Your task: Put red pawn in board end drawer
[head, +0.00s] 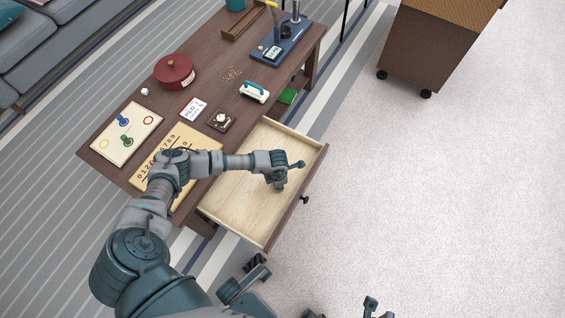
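The board (104,156) lies at the table's left end with a blue pawn (123,121), a green pawn (127,141), a bare yellow ring and a bare red ring (148,120). I see no red pawn on the board or elsewhere; my arm hides part of the table and drawer. The drawer (240,208) at the board's end of the table is pulled out, and its visible floor is bare. My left gripper (291,175) is over the drawer with its fingers spread apart. My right gripper (372,309) shows only partly at the bottom edge.
The table (204,115) carries a number board (188,139), a red round pot (174,70), a card (193,109), a teal-handled brush (255,91) and a blue device (281,46). A wheeled cabinet (425,45) stands top right. The carpet at right is clear.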

